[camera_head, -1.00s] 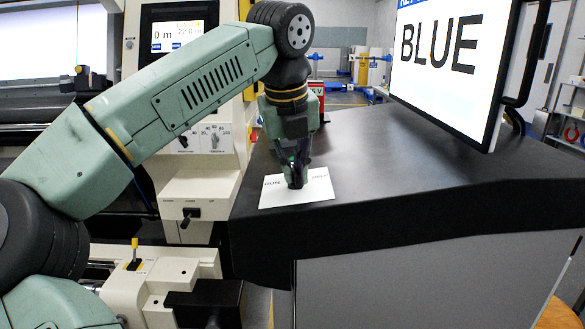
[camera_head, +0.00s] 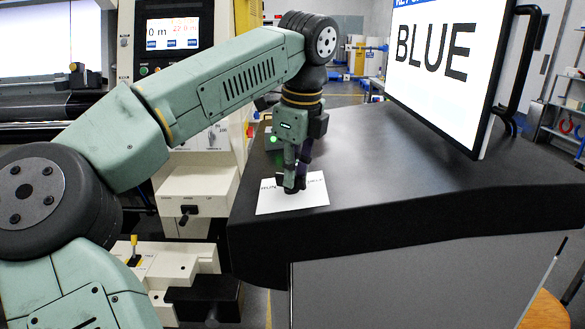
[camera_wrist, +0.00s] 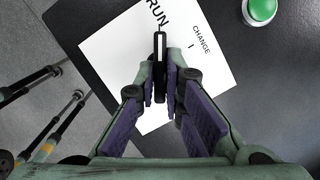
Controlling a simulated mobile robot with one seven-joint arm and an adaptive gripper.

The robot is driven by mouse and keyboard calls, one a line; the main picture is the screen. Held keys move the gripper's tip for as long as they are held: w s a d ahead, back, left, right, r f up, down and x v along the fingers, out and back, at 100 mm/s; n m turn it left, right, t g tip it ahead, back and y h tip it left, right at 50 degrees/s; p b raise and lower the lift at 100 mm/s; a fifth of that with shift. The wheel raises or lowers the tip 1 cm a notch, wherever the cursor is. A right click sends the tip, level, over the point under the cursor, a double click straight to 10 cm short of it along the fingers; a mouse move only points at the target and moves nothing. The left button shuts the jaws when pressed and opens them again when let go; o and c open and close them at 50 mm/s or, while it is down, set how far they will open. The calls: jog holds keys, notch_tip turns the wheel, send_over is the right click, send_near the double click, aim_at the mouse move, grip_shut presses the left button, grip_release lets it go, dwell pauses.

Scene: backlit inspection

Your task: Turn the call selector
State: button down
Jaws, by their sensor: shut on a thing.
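The call selector (camera_wrist: 160,45) is a narrow black handle with a white line along it, standing on a white card (camera_head: 310,199). In the wrist view its far end lies close to the word RUN, with CHANGE printed to the right. My gripper (camera_wrist: 160,76) is shut on the handle, one purple-padded finger on each side. In the head view my gripper (camera_head: 291,184) points down at the card and hides much of the selector. The card's right-hand label is partly covered and hard to read there.
A green button (camera_wrist: 262,10) sits beyond the card on the black console top (camera_head: 400,160). A large screen (camera_head: 440,65) reading BLUE stands at the right. A cream machine with a small display (camera_head: 172,32) stands at the left. The console top right of the card is clear.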

jog(key=shift+w+n, duration=0.1)
jog(key=shift+n, duration=0.2)
jog(key=c, duration=1.7)
grip_release()
